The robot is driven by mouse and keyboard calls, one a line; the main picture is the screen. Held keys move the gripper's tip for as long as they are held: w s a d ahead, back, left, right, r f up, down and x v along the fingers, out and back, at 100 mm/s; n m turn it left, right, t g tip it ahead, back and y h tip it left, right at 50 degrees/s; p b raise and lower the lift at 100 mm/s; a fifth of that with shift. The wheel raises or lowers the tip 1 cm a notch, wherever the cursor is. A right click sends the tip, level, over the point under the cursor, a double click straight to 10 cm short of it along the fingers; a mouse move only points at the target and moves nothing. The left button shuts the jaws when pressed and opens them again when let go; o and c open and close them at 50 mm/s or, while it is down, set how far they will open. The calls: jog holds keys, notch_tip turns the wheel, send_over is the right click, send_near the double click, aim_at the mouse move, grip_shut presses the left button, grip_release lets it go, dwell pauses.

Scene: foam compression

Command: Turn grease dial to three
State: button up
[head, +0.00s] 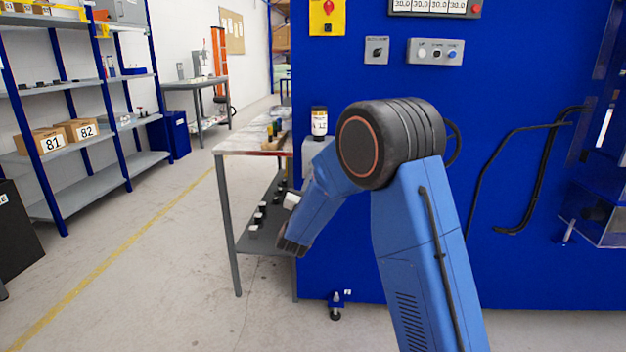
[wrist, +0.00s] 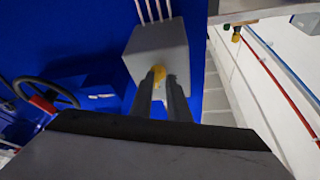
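In the wrist view a grey box (wrist: 158,52) is fixed to a blue surface, with several thin pale tubes running up from its top. A small yellow dial (wrist: 159,72) is on the face towards me. The two dark fingers of my gripper (wrist: 163,80) reach up to the dial, one on each side, with a gap between them. I cannot tell whether they touch or grip it. The fingers cover part of the dial, and no numbers or setting can be read. In the head view my arm hides the dial and the fingers.
A large blue machine wall (head: 530,240) fills the right of the head view. In the wrist view a dark handwheel (wrist: 45,92) is at the left and a red pipe (wrist: 283,68) at the right.

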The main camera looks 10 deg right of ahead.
jog(key=shift+d, duration=0.4)
jog(key=v, duration=1.7)
jog(key=shift+s+a, duration=0.25)
jog(key=shift+a, duration=0.15)
jog(key=s+d+r+n+g+y, duration=0.25)
jog(key=r+n+g+y, duration=0.2)
jog(key=y, duration=0.55)
jog(key=s+d+f+n+g, duration=0.1)
jog(key=s+d+g, duration=0.2)
jog(key=s, duration=1)
jog(key=s+d+f+n+g, duration=0.2)
jog(key=s+d+g, duration=0.2)
jog(key=s, duration=0.9)
jog(key=s+d+f+n+g, duration=0.2)
jog(key=s+d, duration=0.3)
jog(key=s, duration=0.8)
jog(key=shift+d+g, duration=0.4)
jog(key=shift+g, duration=0.45)
